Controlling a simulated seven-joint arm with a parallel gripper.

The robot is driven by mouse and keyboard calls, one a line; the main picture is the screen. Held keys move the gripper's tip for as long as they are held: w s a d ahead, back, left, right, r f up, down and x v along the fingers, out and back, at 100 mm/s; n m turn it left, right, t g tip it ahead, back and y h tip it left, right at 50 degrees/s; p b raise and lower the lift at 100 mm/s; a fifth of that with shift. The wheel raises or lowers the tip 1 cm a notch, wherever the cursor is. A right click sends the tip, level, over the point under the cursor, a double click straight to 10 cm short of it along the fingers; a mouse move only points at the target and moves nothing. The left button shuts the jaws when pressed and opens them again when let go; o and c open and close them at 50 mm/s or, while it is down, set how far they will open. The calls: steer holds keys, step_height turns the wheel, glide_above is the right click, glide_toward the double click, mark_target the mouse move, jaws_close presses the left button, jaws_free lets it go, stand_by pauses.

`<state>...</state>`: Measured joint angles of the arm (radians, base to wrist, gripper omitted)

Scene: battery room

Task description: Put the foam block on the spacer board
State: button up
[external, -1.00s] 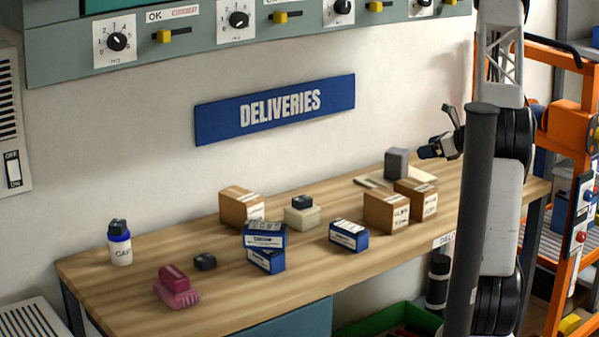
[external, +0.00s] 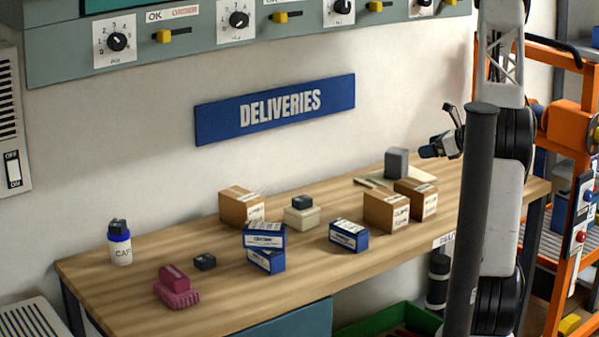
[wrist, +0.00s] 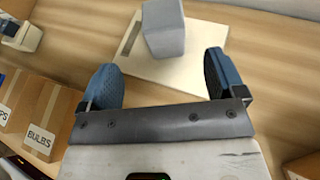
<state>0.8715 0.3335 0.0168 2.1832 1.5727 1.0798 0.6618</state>
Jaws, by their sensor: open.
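The foam block, a plain dark grey block (external: 396,163), stands upright at the far right part of the workbench. It also shows at the top of the wrist view (wrist: 164,30). The spacer board, a thin flat cream board with a slot (wrist: 133,62), lies under it; the block appears to rest on the board. In the external view the board (external: 424,177) shows at the block's foot. My gripper (wrist: 158,66) is open and empty, its two blue-padded fingers apart, with the block ahead between them. In the external view my gripper (external: 438,132) is right of the block, above the bench.
Cardboard boxes (external: 388,212) stand close in front of the board; one reads BULBS in the wrist view (wrist: 42,128). Blue boxes (external: 349,235), a cream block with a dark item on top (external: 302,216), pink blocks (external: 176,297) and a bottle (external: 119,246) are farther left.

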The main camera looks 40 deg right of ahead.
steer(key=s+a+r+n+g+y, duration=0.1)
steer(key=s+a+r+n+g, duration=0.3)
steer(key=a, duration=0.6)
steer(key=s+a+r+n+g, duration=0.1)
steer(key=a+r+n, duration=0.2)
steer(key=a+n, duration=0.5)
steer(key=s+a+r+n+g+y, duration=0.1)
steer(key=s+a+r+n+g, duration=0.15)
steer(key=a, duration=0.95)
steer(key=s+a+r+n+g+h, duration=0.1)
steer(key=s+a+r+n+h, duration=0.1)
steer(key=s+a+n, duration=0.5)
steer(key=s+a+r+n+g+h, duration=0.1)
steer(key=s+a+r+n+h, duration=0.2)
steer(key=s, duration=1.1)
steer(key=shift+a+r+n+h, duration=0.15)
steer(key=shift+a+n+h, duration=1.05)
steer(key=shift+a+n, duration=1.6)
steer(key=shift+d+n, duration=0.55)
steer(key=shift+d, duration=0.05)
